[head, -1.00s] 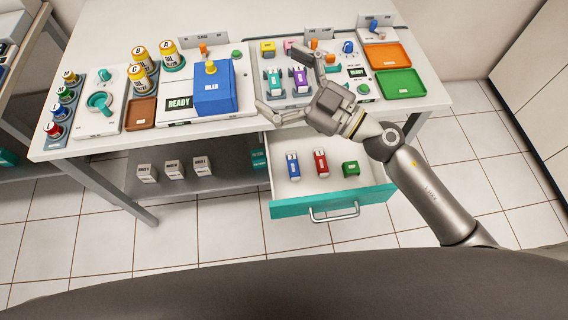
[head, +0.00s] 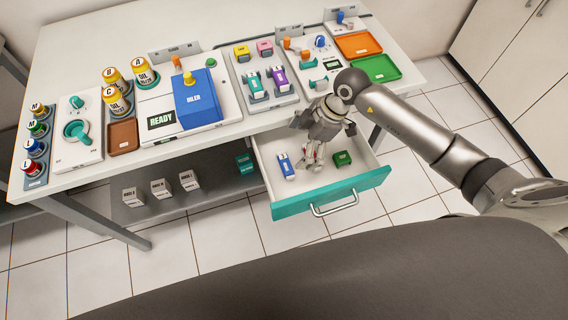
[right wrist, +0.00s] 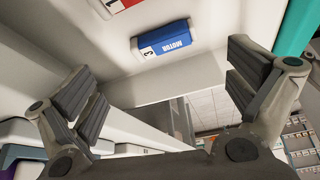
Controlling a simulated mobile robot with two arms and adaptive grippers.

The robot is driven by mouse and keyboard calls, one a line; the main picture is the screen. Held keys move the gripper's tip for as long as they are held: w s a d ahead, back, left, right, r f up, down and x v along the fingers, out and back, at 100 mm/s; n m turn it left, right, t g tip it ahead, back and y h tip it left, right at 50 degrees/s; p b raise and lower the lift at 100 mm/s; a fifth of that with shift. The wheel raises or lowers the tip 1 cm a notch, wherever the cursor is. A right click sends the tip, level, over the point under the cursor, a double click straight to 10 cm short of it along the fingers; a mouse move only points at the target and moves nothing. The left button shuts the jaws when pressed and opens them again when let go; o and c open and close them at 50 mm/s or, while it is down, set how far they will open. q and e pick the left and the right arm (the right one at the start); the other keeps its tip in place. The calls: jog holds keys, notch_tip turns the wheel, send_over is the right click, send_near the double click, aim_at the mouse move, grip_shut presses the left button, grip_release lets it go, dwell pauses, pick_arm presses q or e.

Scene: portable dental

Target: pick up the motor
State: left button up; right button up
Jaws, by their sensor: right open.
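The motor is a small blue and white box (head: 286,166) in the left part of the open drawer (head: 334,197). In the right wrist view the blue box (right wrist: 162,40) lies on the drawer's white floor, its label reading "MOTOR" and "3". My right gripper (head: 314,160) is over the drawer, just right of the blue box in the head view. In the right wrist view the right gripper (right wrist: 165,77) has its fingers wide apart with nothing between them. The blue box shows beyond the fingers, near the top middle. My left gripper is out of view.
A red box (right wrist: 118,4) lies near the blue one in the right wrist view; my gripper covers it in the head view. A green box (head: 342,158) lies at the drawer's right. The table edge (head: 240,128) overhangs the drawer's back.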

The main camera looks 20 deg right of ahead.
aim_at(287, 163)
jog(key=x, duration=0.8)
jog(key=shift+s+a+f, duration=0.1)
jog(key=shift+s+a, duration=0.05)
jog(key=shift+a, duration=0.05)
jog(key=c, duration=0.9)
